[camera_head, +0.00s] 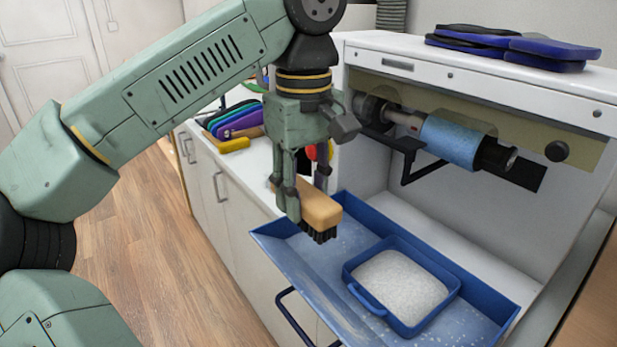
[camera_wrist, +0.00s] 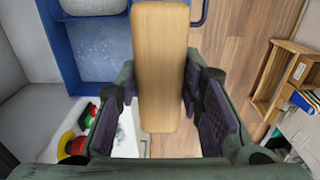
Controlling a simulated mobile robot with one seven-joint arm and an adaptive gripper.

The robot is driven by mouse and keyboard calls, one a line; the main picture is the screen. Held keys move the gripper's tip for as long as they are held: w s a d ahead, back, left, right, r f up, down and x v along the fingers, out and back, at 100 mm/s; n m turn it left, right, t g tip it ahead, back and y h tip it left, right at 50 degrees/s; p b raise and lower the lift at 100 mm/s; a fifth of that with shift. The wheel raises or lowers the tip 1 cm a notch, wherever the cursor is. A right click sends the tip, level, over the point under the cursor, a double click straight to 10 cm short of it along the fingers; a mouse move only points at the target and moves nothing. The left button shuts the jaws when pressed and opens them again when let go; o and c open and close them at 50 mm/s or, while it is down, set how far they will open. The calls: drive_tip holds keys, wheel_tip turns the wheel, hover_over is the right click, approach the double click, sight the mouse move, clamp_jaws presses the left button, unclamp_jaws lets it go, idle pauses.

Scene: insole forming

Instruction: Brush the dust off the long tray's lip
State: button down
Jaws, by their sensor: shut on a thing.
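My gripper (camera_head: 304,180) is shut on a brush (camera_head: 318,207) with a wooden back and dark bristles that point down. The brush's wooden back fills the middle of the wrist view (camera_wrist: 160,65), between the two fingers. The long blue tray (camera_head: 300,262) lies below the grinding machine, with pale specks of dust on its floor and left part. The brush is over the tray's back left end. The tray also shows at the top left of the wrist view (camera_wrist: 90,50).
A smaller blue bin (camera_head: 354,283) with white granules stands in the tray. The machine with a blue roller (camera_head: 450,142) rises behind. Blue and black insoles (camera_head: 510,45) lie on top of it. Coloured pieces and a yellow-handled tool (camera_head: 234,145) lie on the counter at left.

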drive_tip(key=shift+s+f+b, duration=0.15)
drive_tip(key=shift+f+b, duration=0.3)
drive_tip(key=shift+f, duration=0.05)
wheel_tip(320, 180, down, 7)
drive_tip(key=b, duration=0.6)
drive_tip(key=shift+b, duration=0.35)
drive_tip(key=shift+f+b, duration=0.5)
drive_tip(key=shift+f, duration=0.4)
drive_tip(key=shift+s+d+r, duration=0.15)
drive_tip(key=shift+s+d, duration=0.7)
drive_tip(key=shift+s, duration=0.3)
drive_tip(key=shift+s+d+f+p, duration=0.1)
drive_tip(key=shift+s+d, duration=0.5)
drive_tip(key=shift+s, duration=0.25)
drive_tip(key=shift+s+d+f+p, duration=0.1)
drive_tip(key=shift+s+d, duration=0.5)
drive_tip(key=shift+s, duration=0.2)
drive_tip(key=shift+s+d+f+p, duration=0.1)
drive_tip(key=shift+s+d, duration=0.5)
drive_tip(key=shift+s, duration=0.25)
drive_tip(key=shift+s+d+r+p, duration=0.1)
drive_tip(key=shift+s+d+p, duration=0.05)
drive_tip(key=shift+s+d, duration=0.55)
drive_tip(key=shift+s+d+r+p, duration=0.15)
drive_tip(key=shift+s+d, duration=0.3)
drive_tip(key=shift+s, duration=0.5)
drive_tip(key=shift+s+d+f+p, duration=0.1)
drive_tip(key=shift+s+d+p, duration=0.05)
drive_tip(key=shift+s+d, duration=0.55)
drive_tip(key=shift+a, duration=0.15)
